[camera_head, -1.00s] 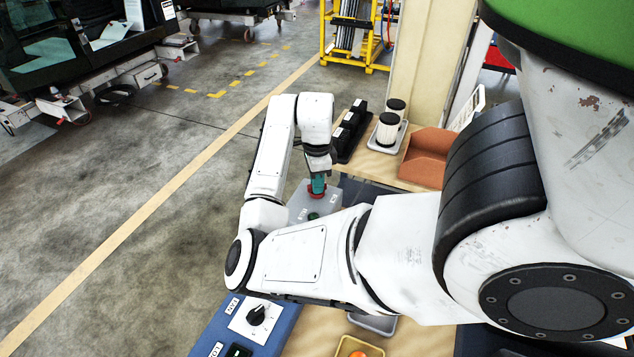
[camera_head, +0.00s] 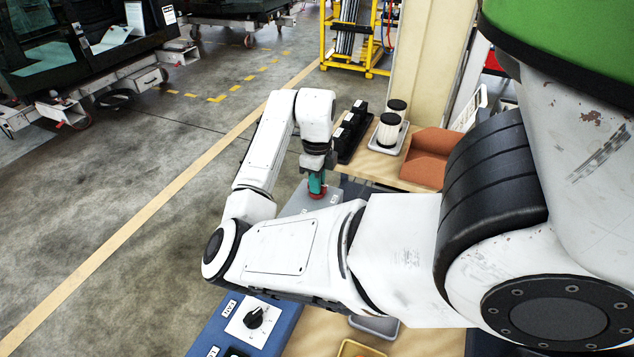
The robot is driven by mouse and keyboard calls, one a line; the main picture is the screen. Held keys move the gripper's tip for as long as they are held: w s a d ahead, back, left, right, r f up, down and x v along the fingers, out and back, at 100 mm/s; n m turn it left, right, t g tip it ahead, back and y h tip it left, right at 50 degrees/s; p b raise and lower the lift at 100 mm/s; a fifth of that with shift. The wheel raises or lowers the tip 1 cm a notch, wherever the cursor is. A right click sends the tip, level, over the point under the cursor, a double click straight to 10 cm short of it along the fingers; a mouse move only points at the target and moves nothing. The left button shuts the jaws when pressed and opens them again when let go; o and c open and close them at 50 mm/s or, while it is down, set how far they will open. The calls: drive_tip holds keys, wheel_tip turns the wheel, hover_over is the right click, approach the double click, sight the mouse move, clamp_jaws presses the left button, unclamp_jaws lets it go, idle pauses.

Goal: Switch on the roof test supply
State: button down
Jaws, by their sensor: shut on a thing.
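My gripper (camera_head: 317,184), with teal fingers, points down over a grey control box (camera_head: 298,205) on the bench beyond my arm. It is shut on a red round part (camera_head: 317,194), which looks like a knob or button on top of the box. The fingers cover much of this part, so its exact shape and setting cannot be read. My arm hides the near side of the box. I cannot read the labels on the box.
A blue panel (camera_head: 275,337) with a black rotary knob (camera_head: 254,317) is at the bottom. Beyond the gripper are a black rack (camera_head: 350,135), white-and-black canisters (camera_head: 388,130) on a tray and an orange-brown bin (camera_head: 428,155). Open floor lies left.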

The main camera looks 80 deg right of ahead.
idle(0.4)
drive_tip(key=c, duration=1.1)
unclamp_jaws()
drive_tip(key=shift+c, duration=0.2)
wheel_tip(320, 180, up, 11)
drive_tip(key=shift+b, duration=0.35)
drive_tip(key=shift+f, duration=0.1)
